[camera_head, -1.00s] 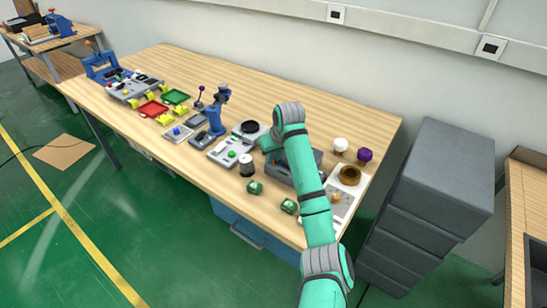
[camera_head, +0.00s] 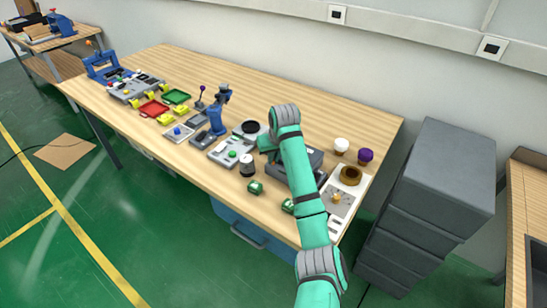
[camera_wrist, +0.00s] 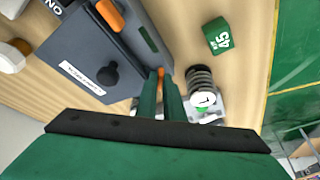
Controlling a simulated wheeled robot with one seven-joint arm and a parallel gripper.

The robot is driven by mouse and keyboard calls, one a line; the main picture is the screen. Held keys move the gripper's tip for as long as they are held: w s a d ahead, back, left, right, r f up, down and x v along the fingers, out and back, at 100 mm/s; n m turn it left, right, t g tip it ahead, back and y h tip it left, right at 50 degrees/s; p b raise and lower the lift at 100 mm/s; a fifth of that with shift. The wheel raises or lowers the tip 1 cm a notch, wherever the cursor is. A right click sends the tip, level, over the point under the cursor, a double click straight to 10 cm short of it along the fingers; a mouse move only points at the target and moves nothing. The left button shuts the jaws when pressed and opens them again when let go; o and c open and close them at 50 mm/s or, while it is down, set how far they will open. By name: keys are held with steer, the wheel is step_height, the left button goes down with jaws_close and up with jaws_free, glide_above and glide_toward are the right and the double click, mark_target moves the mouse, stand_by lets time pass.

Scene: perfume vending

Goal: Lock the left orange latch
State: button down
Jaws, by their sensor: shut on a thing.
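A dark grey box (camera_head: 308,158) stands on the workbench; its top fills the upper left of the wrist view (camera_wrist: 85,55), with a black round knob and a white label. One orange latch (camera_wrist: 110,14) sits on the box edge near the top of the wrist view. Another orange latch (camera_wrist: 161,72) shows only as a small tip between my fingertips, at the box's side. My gripper (camera_wrist: 161,80) has its green fingers close together, shut on this latch. In the head view, my arm covers part of the box, and my gripper (camera_head: 268,144) is at its left end.
A green "45" block (camera_wrist: 217,36) lies further right near the bench edge. White and purple round-topped items (camera_head: 365,156) stand right of the box. The bench's back strip is clear.

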steer(key=m+h, duration=0.1)
steer(key=m, duration=0.1)
steer(key=a+m+h, duration=0.1)
steer(key=m, duration=0.2)
steer(key=m+h, duration=0.1)
steer(key=m, duration=0.4)
steer(key=shift+w+a+r+m+h, duration=0.1)
steer(key=shift+w+m+h, duration=0.05)
steer(key=shift+m+h, duration=0.2)
stand_by(0.4)
steer(key=c, duration=2.2)
jaws_free()
steer(key=shift+o, duration=0.2)
steer(key=shift+g, duration=0.3)
steer(key=v, duration=1)
steer(key=shift+r, duration=0.3)
